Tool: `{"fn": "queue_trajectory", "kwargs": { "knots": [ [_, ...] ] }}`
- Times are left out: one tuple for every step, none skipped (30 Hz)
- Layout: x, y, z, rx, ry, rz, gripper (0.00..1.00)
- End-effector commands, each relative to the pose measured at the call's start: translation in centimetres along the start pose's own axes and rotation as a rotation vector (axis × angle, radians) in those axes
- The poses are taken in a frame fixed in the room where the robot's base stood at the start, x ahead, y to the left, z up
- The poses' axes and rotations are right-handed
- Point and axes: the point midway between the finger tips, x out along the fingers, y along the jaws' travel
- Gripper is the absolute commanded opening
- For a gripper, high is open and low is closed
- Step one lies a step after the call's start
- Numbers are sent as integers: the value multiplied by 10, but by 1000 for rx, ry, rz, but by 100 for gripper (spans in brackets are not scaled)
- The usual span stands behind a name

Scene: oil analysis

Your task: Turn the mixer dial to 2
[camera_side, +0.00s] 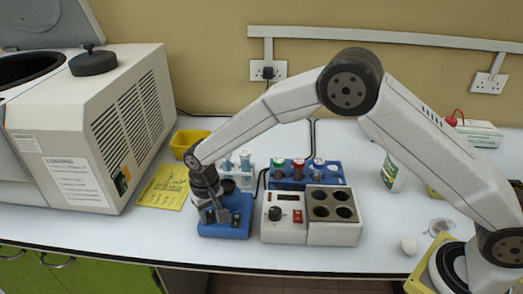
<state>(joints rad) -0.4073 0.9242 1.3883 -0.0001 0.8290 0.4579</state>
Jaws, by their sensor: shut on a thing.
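The blue mixer (236,229) stands on the bench left of the middle, with a dark round top partly behind my gripper. My gripper (214,215) points down at the left front of the mixer. Its fingers are shut on the mixer dial, which they hide. I cannot read the dial's setting.
A white heating block (286,232) with its own black knob and dark wells stands close on the right. Tube racks, a blue one (332,177) among them, stand behind. A large centrifuge (112,125) and a yellow paper (165,187) are on the left. The front bench strip is clear.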

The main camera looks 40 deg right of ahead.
Motion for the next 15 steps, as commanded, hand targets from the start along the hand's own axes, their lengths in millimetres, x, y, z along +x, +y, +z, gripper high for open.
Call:
{"fn": "queue_trajectory", "kwargs": {
  "knots": [
    [0,0,0,34,-1,0,0],
    [0,0,0,54,-1,0,0],
    [0,0,0,79,-1,0,0],
    [0,0,0,98,-1,0,0],
    [0,0,0,114,-1,0,0],
    [0,0,0,133,-1,0,0],
    [0,0,0,147,-1,0,0],
    [0,0,0,159,-1,0,0],
    [0,0,0,172,-1,0,0],
    [0,0,0,181,-1,0,0],
    [0,0,0,188,-1,0,0],
    [0,0,0,196,-1,0,0],
    [0,0,0,201,-1,0,0],
    [0,0,0,206,-1,0,0],
    [0,0,0,210,-1,0,0]
  ]
}}
